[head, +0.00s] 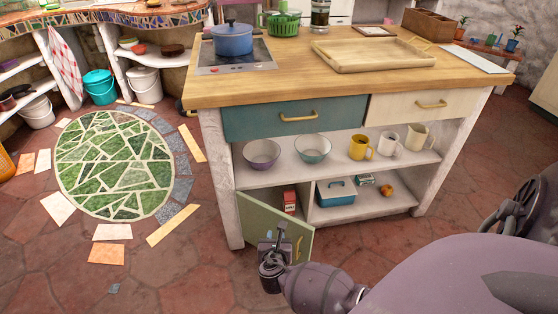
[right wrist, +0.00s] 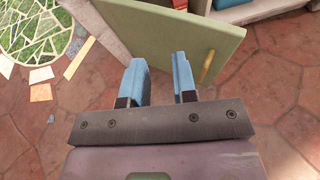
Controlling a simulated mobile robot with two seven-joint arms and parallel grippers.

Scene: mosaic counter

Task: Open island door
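The wooden island (head: 225,185) has a light green door (head: 258,218) at its lower left, which stands partly open, swung out toward me. The door also fills the upper middle of the right wrist view (right wrist: 205,35). Its yellow handle (right wrist: 207,66) is near the free edge, and it shows in the head view too (head: 298,246). My right gripper (head: 272,246) is at the door's lower part. In the right wrist view its blue fingers (right wrist: 158,72) are apart with nothing held between them; the handle is right of both. Whether a finger touches the door is unclear. My left gripper is out of view.
Above the door are a blue-green drawer (head: 260,122) and a shelf with bowls and mugs. A red box (head: 290,201) and a blue container (head: 336,194) sit in the lower compartments. The green mosaic (head: 112,170) and loose tiles lie left. The tiled floor before the island is mostly clear.

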